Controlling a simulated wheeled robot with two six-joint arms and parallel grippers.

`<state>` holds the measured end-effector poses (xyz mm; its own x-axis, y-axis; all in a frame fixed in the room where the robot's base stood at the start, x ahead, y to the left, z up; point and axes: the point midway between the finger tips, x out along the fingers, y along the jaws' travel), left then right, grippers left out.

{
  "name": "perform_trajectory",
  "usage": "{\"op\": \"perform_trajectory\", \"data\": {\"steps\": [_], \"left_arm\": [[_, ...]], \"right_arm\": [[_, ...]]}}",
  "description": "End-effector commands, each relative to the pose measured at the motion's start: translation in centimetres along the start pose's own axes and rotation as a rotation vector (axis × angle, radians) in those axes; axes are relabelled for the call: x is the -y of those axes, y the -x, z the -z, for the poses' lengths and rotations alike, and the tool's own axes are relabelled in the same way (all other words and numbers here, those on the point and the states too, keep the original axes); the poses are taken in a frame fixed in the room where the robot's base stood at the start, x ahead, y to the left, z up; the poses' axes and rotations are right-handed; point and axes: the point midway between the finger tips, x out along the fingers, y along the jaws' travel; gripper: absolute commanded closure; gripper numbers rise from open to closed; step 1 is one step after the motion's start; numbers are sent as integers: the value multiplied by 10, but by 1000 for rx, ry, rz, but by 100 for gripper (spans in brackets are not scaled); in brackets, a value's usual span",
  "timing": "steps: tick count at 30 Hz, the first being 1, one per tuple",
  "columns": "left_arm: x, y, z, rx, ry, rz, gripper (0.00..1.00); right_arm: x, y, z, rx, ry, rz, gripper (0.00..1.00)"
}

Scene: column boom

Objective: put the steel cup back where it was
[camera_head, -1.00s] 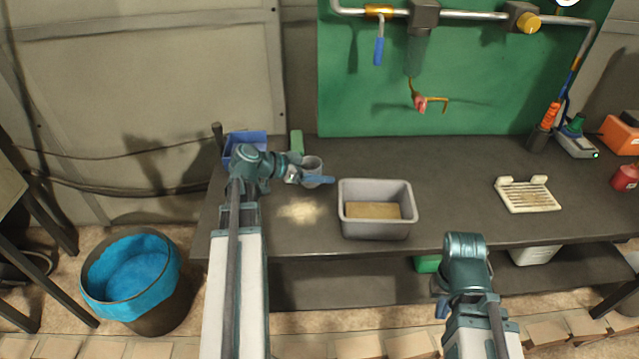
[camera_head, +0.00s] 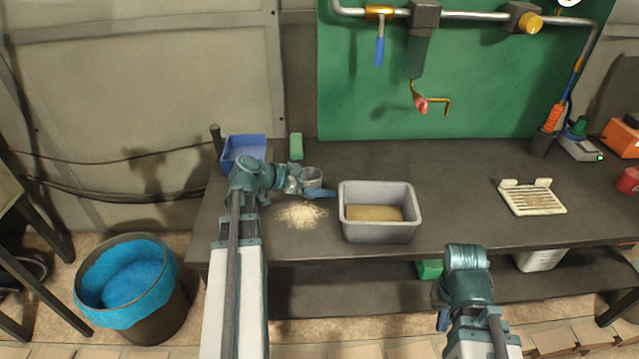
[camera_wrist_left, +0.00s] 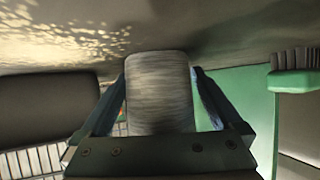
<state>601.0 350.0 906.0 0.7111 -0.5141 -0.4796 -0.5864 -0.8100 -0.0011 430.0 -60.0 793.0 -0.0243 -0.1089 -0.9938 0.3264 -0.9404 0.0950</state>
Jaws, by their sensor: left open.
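The steel cup (camera_head: 313,175) is upright on the dark bench at the back left, right of the blue tray and behind a patch of pale grains. It also shows in the left wrist view (camera_wrist_left: 158,92), between the two blue fingers. My left gripper (camera_head: 314,188) is around the cup with its fingers open. One finger shows in front of the cup in the head view; the other is mostly hidden. My right gripper (camera_head: 443,320) is low in front of the bench edge, mostly hidden by its own wrist, and its fingers cannot be made out.
A grey tub (camera_head: 378,232) with tan contents stands right of the pale grains (camera_head: 301,215). A blue tray (camera_head: 243,148) and green block (camera_head: 296,146) are behind. A white rack (camera_head: 532,197) lies right; bench between is clear. A blue-lined bin (camera_head: 125,285) stands left.

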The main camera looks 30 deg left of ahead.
Motion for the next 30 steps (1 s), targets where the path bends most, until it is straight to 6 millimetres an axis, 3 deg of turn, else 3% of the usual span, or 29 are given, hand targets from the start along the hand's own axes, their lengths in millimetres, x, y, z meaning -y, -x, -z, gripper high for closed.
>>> {"op": "perform_trajectory", "data": {"steps": [6,21,30], "left_arm": [[0,6,5,0,1,1,1],[0,101,6,0,2,2,1],[0,122,3,0,1,1,1]], "right_arm": [[-1,7,0,0,0,0,100],[-5,53,-3,0,-1,0,100],[-6,60,-4,0,-1,0,100]]}}
